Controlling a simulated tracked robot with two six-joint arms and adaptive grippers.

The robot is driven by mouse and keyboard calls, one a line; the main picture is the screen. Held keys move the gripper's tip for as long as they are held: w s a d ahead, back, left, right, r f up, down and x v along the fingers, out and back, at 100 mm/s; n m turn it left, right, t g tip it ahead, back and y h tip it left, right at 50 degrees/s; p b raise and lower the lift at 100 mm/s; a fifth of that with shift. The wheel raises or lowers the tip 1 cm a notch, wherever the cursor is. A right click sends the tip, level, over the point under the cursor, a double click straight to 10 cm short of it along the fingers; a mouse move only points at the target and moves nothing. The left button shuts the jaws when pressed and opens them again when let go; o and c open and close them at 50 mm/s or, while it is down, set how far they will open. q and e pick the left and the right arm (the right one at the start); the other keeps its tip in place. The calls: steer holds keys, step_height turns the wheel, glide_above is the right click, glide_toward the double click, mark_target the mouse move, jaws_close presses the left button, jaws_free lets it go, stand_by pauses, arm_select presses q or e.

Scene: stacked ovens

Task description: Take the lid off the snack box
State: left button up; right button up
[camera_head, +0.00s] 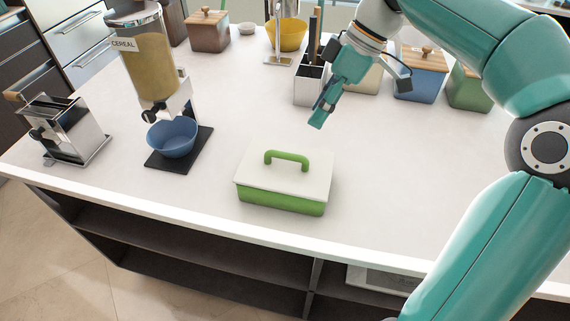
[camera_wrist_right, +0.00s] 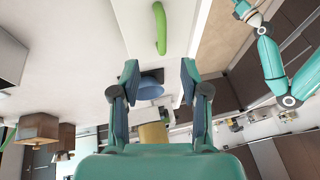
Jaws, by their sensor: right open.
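The snack box (camera_head: 282,203) is a green box on the white counter, with a white lid (camera_head: 255,172) seated on top. A green arched handle (camera_head: 287,156) stands on the lid. The handle also shows at the top of the right wrist view (camera_wrist_right: 160,28). My right gripper (camera_head: 318,116) is open and empty, above the counter behind and to the right of the box. Its two parted fingers show in the wrist view (camera_wrist_right: 159,70), with the handle beyond them. My left arm shows at the upper right of the wrist view; its gripper (camera_wrist_right: 241,10) is too small to read.
A cereal dispenser (camera_head: 152,62) with a blue bowl (camera_head: 173,138) stands left of the box, and a metal appliance (camera_head: 70,130) farther left. A utensil holder (camera_head: 308,84) and wooden-lidded canisters (camera_head: 418,86) stand behind. The counter right of the box is clear.

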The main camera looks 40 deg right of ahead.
steer(key=x, duration=0.6)
steer(key=shift+f, duration=0.2)
steer(key=shift+a+x, duration=0.2)
steer(key=shift+x, duration=2.45)
steer(key=shift+r, duration=0.1)
jaws_close()
